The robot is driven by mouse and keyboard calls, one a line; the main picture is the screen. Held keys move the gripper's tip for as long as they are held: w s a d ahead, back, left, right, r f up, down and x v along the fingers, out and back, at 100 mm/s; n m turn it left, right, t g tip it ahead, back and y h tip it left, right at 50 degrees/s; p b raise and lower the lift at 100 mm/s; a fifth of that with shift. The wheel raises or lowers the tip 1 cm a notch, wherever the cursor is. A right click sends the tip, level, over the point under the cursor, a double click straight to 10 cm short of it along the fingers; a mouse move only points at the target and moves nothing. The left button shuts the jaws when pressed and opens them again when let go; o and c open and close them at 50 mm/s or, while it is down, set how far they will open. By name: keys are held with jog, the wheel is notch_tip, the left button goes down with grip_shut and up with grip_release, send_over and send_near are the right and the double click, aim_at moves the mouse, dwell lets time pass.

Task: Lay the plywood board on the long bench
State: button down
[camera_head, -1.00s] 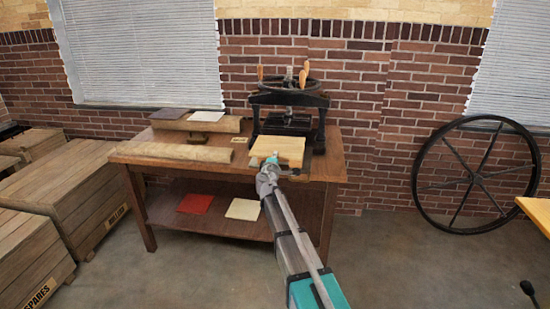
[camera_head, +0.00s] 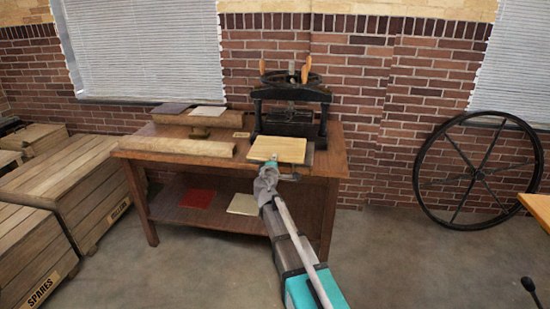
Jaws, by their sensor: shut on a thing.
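The plywood board (camera_head: 278,150) is a pale yellow-brown rectangle, roughly level, at the front of the brown press table, before the black hand press (camera_head: 291,110). My gripper (camera_head: 271,164) is shut on the board's near edge, with my arm reaching up from the lower right. I cannot tell whether the board rests on anything or is held clear. A light wooden top (camera_head: 538,208) is cut off at the right edge; it may be the long bench.
The brown table (camera_head: 220,166) also holds a long wooden beam (camera_head: 178,147) and flat boards. A red board (camera_head: 197,199) and a cream board (camera_head: 243,204) lie on its lower shelf. Wooden crates (camera_head: 95,190) stand left. A large black wheel (camera_head: 478,170) leans on the wall. Floor between is clear.

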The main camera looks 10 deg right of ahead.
jog(key=v, duration=0.9)
dwell(0.3)
jog(key=shift+r, duration=0.2)
notch_tip(320, 180, up, 14)
jog(key=p, duration=1.4)
jog(key=shift+s+f, duration=0.1)
jog(key=shift+f, duration=0.05)
dwell(0.6)
